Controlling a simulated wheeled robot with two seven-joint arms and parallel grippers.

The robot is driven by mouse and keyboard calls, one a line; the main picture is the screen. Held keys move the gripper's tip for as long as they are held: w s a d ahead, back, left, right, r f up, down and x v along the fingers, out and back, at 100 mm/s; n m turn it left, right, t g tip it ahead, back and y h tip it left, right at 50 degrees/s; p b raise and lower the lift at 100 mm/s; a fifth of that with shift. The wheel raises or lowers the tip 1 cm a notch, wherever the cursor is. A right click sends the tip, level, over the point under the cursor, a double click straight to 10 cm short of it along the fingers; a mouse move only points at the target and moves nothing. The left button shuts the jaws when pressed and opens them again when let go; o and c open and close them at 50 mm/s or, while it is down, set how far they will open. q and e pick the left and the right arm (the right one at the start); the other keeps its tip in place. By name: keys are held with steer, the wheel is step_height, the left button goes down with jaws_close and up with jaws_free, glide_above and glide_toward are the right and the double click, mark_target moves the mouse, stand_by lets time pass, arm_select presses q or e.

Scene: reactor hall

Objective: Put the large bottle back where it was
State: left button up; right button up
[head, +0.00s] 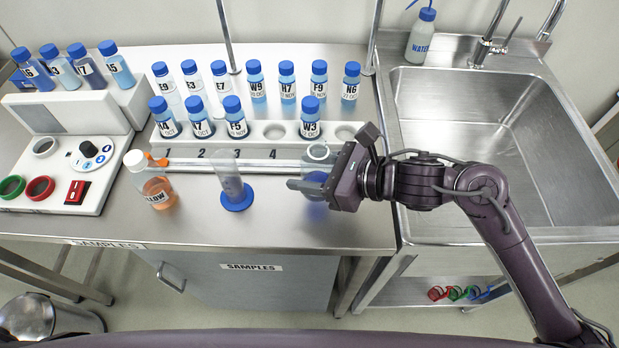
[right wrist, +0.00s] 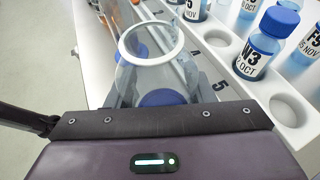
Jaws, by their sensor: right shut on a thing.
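The large bottle (head: 318,152) is clear glass with a pale ring at its open mouth and blue at its lower part. My right gripper (head: 318,186) is shut on it near the front edge of the steel bench, and the jaws hide part of its body. In the right wrist view the bottle (right wrist: 150,60) looks upright, its mouth ring facing the camera. I cannot tell whether its base touches the bench. My left gripper is not in view.
A white rack (head: 270,132) with blue-capped sample bottles stands behind, with empty holes in its front row. A sink (head: 480,130) lies right. A wash bottle (head: 421,38) stands behind it.

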step_height(320, 180, down, 3)
steer(key=shift+f, duration=0.15)
steer(key=shift+f, duration=0.15)
steer(key=o, duration=1)
steer(key=shift+o, duration=0.2)
